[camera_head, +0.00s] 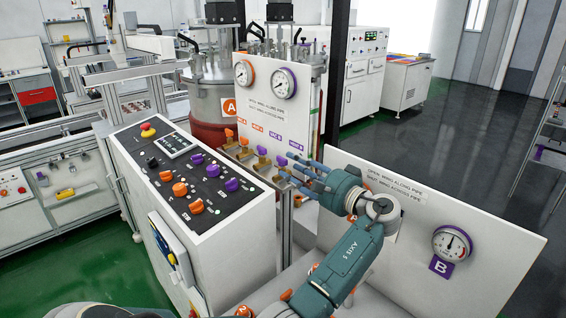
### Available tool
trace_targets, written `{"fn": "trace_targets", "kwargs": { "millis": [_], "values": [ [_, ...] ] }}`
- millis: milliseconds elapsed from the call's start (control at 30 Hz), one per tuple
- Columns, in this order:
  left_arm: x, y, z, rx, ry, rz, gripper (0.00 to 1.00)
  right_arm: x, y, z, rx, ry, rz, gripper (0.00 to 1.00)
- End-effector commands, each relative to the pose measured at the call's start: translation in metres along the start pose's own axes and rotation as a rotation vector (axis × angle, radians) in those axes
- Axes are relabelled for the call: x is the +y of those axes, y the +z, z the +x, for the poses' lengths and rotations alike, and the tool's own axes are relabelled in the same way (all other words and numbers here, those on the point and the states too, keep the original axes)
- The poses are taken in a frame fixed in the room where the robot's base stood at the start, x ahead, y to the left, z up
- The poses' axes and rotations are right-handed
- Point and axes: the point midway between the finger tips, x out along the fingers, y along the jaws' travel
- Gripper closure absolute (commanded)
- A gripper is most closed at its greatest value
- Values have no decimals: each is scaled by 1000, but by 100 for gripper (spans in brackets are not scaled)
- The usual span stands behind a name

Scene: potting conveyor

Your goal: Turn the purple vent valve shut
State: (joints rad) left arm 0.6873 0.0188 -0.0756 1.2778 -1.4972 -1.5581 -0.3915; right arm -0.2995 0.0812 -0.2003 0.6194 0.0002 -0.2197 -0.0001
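A row of small valves with brass-coloured bodies and orange or purple wings sits on the front of a white panel, under orange and purple labels. A purple valve wing (280,160) is at the right end of this row, under the last purple label. My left gripper (284,175), blue-grey, reaches in front of this right end, its fingertips close to the wing. The fingers partly cover the valve there, so I cannot tell whether they touch it or how the wing is turned. The finger gap is too small to judge. My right gripper is not in view.
A control console (210,240) with purple and orange knobs stands left of my arm. A white panel (490,262) with a gauge (452,244) marked B is on the right. Two gauges top the valve panel; a tank (212,100) marked A stands behind it.

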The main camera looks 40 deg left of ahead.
Motion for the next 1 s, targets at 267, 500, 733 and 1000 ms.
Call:
{"fn": "trace_targets", "kwargs": {
  "millis": [267, 500, 733, 1000],
  "values": [
    [0, -1, -48, 1, 1, 0, 63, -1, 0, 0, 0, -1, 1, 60],
    [0, 0, -58, 0, -1, 0, 63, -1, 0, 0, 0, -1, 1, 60],
    [0, 0, -58, 0, -1, 0, 63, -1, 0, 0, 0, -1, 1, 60],
    [-3, 0, -58, 0, -1, 0, 63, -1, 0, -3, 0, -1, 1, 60]
  ]
}}
